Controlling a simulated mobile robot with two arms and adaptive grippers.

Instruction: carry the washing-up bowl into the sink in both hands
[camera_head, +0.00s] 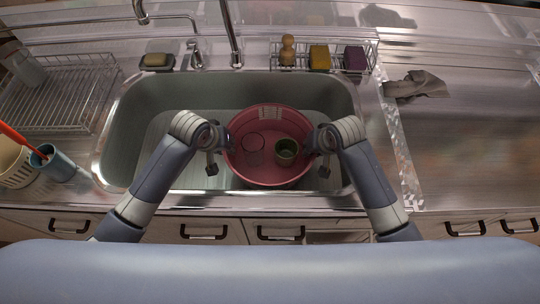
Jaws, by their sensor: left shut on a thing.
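The round red washing-up bowl (268,178) is within the outline of the sink (330,98), near its front edge. I cannot tell whether it touches the sink floor. A green cup (287,151) and what looks like a clear glass (252,149) stand in it. My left gripper (225,140) is at the bowl's left rim, shut on it. My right gripper (311,140) is at the right rim; its fingertips are too small and covered to show whether they are closed.
A tap (233,40) rises behind the sink. A wire caddy with a brush (288,50) and sponges (319,57) sits at the back edge. A dish rack (65,95) and a blue cup (55,165) are at left. A grey cloth (418,85) lies on the right counter.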

